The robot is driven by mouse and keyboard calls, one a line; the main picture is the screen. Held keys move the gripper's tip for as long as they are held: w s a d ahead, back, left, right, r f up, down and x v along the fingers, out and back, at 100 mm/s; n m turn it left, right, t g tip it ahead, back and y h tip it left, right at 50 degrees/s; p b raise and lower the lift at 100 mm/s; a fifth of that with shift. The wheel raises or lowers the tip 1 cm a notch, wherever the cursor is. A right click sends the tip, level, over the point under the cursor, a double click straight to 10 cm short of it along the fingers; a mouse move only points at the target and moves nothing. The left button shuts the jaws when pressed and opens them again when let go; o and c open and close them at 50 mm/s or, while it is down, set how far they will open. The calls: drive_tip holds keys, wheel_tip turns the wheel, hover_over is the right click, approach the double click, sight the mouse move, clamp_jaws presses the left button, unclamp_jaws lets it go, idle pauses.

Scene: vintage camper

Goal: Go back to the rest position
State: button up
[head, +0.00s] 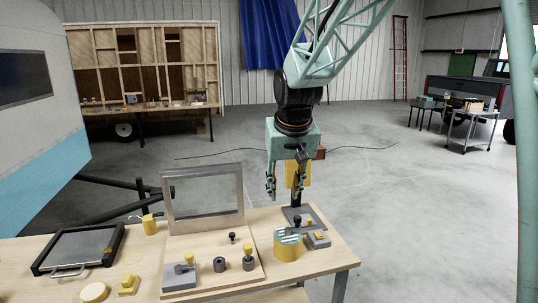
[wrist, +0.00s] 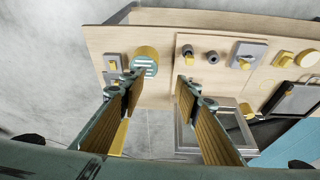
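My gripper (head: 284,192) hangs fingers-down above the back right part of the wooden workbench (head: 333,262) in the head view. In the wrist view my gripper (wrist: 160,90) has its two fingers well apart, with nothing held between them. A yellow cylinder with a pale striped top (head: 288,245) stands on the bench below and in front of it; it also shows beyond the left finger in the wrist view (wrist: 146,62). A yellow panel (head: 304,174) shows behind the fingers, partly hidden; I cannot tell its distance from them.
A grey-framed clear panel (head: 240,202) stands upright left of my gripper. The bench holds a board with black and yellow knobs (head: 248,256), a black-framed tray (head: 78,250) and a yellow cup (head: 149,225). A camper (head: 40,130) stands left. The floor behind is mostly open.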

drive_tip(key=s+d+r, duration=0.2)
drive_tip(key=s+d, duration=0.2)
drive_tip(key=s, duration=0.4)
drive_tip(key=s+d+r+m+b, duration=0.1)
drive_tip(key=s+d+r, duration=0.25)
drive_tip(key=s, duration=0.45)
drive_tip(key=s+d+r, duration=0.2)
drive_tip(key=s+d, duration=0.2)
drive_tip(key=s, duration=0.3)
drive_tip(key=s+d+f+b, duration=0.1)
drive_tip(key=s+d+f, duration=0.1)
drive_tip(key=s, duration=1)
drive_tip(key=s+d+f, duration=0.2)
drive_tip(key=s+d, duration=0.1)
drive_tip(key=s, duration=0.9)
drive_tip(key=shift+s+m+h+b, duration=0.15)
drive_tip(key=shift+m+h+b, duration=0.15)
drive_tip(key=shift+m+b, duration=0.1)
